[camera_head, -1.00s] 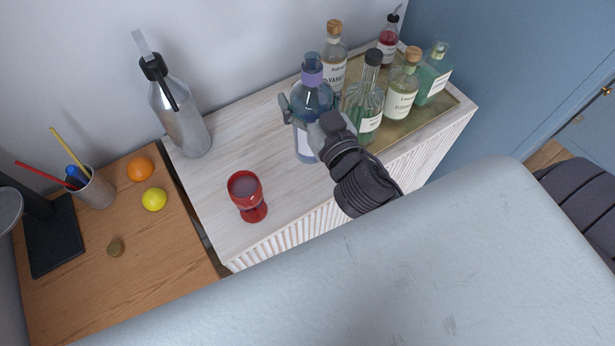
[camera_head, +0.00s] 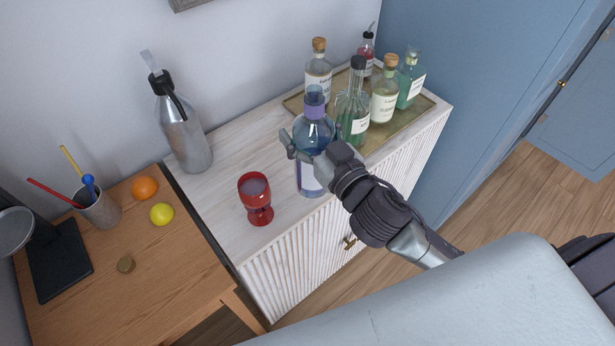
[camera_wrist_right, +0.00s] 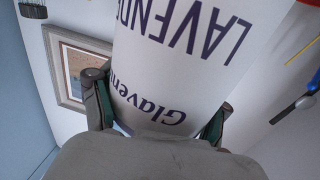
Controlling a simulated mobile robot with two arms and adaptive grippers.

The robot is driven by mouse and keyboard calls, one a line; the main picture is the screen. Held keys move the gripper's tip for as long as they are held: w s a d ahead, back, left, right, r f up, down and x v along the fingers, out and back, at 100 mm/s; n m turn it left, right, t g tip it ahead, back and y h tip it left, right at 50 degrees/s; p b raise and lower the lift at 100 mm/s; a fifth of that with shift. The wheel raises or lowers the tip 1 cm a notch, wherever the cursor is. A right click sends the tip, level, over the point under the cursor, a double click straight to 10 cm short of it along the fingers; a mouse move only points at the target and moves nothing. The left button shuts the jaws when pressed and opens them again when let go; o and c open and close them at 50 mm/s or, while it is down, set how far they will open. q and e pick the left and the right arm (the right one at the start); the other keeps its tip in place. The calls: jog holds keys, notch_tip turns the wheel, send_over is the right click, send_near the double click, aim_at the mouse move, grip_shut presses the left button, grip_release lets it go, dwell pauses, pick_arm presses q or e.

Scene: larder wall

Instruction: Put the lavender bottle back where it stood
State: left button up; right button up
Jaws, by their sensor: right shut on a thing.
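The lavender bottle (camera_head: 310,175) is blue glass with a purple neck band and a white label. It is upright over the front part of the white cabinet's top, left of the brass tray (camera_head: 400,137). I cannot tell whether its base touches the top. My right gripper (camera_head: 312,152) is shut around its body. In the right wrist view the label of the lavender bottle (camera_wrist_right: 175,65) fills the middle, reading "LAVENDE" upside down, with a finger on each side. My left gripper is not in view.
Several bottles, including a green one (camera_head: 353,118), stand on the tray. A red goblet (camera_head: 256,197) stands close left of the lavender bottle. A silver flask (camera_head: 185,135) stands at the back left. The white cabinet top (camera_head: 232,160) is bare between flask and goblet.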

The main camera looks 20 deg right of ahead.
jog(key=shift+w+a+r+n+y+b, duration=0.15)
jog(key=shift+w+a+n+y+b, duration=0.25)
jog(key=shift+a+n+y, duration=0.25)
jog(key=w+f+n+g+y+b, duration=0.2)
jog(key=w+n+g+y+b, duration=0.2)
jog(key=n+g+y+b, duration=0.4)
jog(key=d+r+n+g+y+b, duration=0.2)
jog(key=d+n+g+y+b, duration=0.25)
jog(key=d, duration=0.65)
jog(key=w+a+f+m+p, duration=0.1)
jog(key=w+a+f+p, duration=0.1)
jog(key=w+a+f, duration=0.3)
jog(key=shift+a+f+g, duration=0.35)
jog(key=shift+a+f, duration=1.9)
jog(key=shift+f, duration=0.5)
